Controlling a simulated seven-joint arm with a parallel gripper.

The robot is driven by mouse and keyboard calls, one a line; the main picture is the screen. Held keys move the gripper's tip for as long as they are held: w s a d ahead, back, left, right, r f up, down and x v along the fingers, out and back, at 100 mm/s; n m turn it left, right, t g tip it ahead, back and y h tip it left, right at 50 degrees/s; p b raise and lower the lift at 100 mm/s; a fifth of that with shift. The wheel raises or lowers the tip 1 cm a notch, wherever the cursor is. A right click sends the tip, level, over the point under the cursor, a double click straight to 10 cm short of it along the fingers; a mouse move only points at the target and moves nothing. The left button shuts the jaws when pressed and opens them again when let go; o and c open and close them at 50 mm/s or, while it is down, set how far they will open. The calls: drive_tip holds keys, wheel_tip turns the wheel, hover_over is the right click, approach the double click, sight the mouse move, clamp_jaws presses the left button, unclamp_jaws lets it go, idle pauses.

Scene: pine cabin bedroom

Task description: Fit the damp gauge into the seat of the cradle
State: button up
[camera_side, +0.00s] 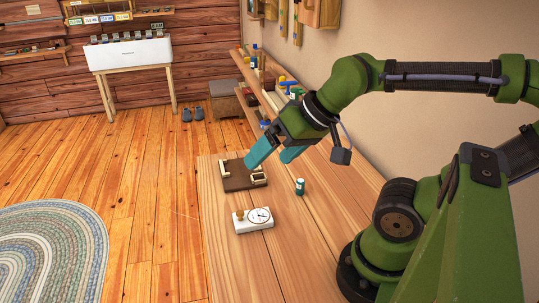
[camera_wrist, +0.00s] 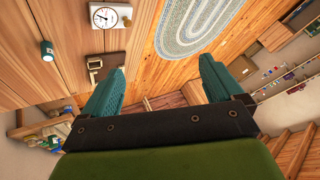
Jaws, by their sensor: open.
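The damp gauge (camera_side: 254,218) is a white block with a round dial and a small wooden knob. It lies flat on the wooden table, apart from the cradle. It also shows at the top of the wrist view (camera_wrist: 110,16). The cradle (camera_side: 236,183) is a dark brown board with cream-coloured end pieces, behind the gauge on the table; its seat looks empty. In the wrist view the cradle (camera_wrist: 94,68) is partly hidden by the left finger. My gripper (camera_side: 277,154) has teal fingers, spread apart with nothing between them. It is above the table, over the cradle's right back side.
A small dark green bottle (camera_side: 300,186) stands on the table right of the cradle. A wall shelf (camera_side: 262,88) with bottles runs behind my gripper. The table's front and right surface (camera_side: 305,245) is clear. A braided rug (camera_side: 50,250) lies on the floor.

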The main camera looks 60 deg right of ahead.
drive_tip(key=n+g+h, duration=0.2)
drive_tip(key=n+g, duration=0.5)
drive_tip(key=n, duration=0.3)
hover_over(250, 218)
wheel_tip(250, 218, down, 8)
drive_tip(key=n, duration=0.3)
drive_tip(key=f, duration=1)
drive_tip(key=shift+s+d, duration=0.1)
drive_tip(key=shift+d, duration=0.3)
drive_tip(key=shift+a+f, duration=0.2)
drive_tip(key=shift+f, duration=1.3)
drive_tip(key=shift+a+f, duration=0.2)
drive_tip(key=shift+f, duration=1.3)
drive_tip(key=shift+c, duration=0.4)
drive_tip(key=c, duration=1.2)
